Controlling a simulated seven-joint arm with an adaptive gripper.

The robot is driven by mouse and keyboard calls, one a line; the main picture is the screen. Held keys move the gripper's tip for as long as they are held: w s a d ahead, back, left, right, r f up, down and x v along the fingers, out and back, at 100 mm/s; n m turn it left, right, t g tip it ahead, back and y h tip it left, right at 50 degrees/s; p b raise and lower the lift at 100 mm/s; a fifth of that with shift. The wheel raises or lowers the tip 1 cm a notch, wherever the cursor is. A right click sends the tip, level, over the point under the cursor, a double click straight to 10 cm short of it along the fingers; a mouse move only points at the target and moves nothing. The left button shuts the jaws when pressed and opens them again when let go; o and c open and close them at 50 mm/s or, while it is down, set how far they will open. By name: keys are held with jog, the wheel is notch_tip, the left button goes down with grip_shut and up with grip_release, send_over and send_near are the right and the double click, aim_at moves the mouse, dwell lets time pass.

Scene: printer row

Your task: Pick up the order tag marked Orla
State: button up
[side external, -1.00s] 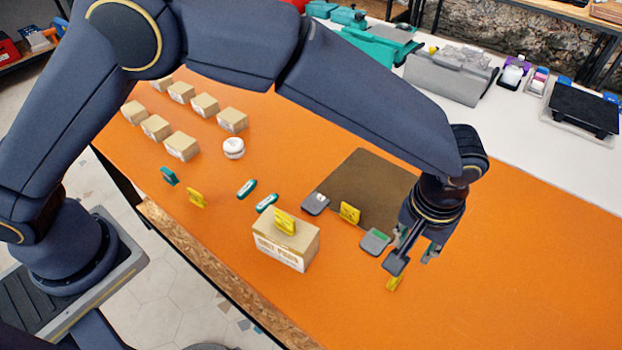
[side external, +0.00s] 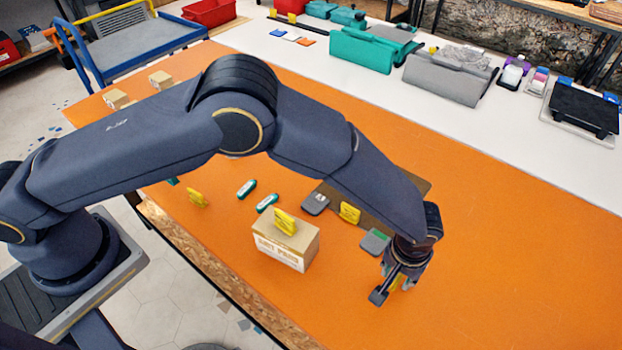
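Several yellow tags are in view; the names on them are too small to read, so I cannot tell which is marked Orla. One yellow tag (side external: 395,283) stands at my gripper (side external: 392,290), between its fingers and partly hidden by them. The fingers are low over the orange table and look apart, with no clear sign of closing on the tag. Another yellow tag (side external: 349,212) stands by the brown mat, one (side external: 285,222) is on top of a cardboard box (side external: 283,246), and one (side external: 197,198) is at the left near the table's front edge.
Two dark grey items (side external: 315,204) (side external: 375,242) lie near the brown mat (side external: 414,183). My arm hides part of the mat and table. The orange table (side external: 520,260) is clear at right.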

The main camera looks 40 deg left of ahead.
grip_shut()
jog(key=shift+r, duration=0.1)
dwell(0.4)
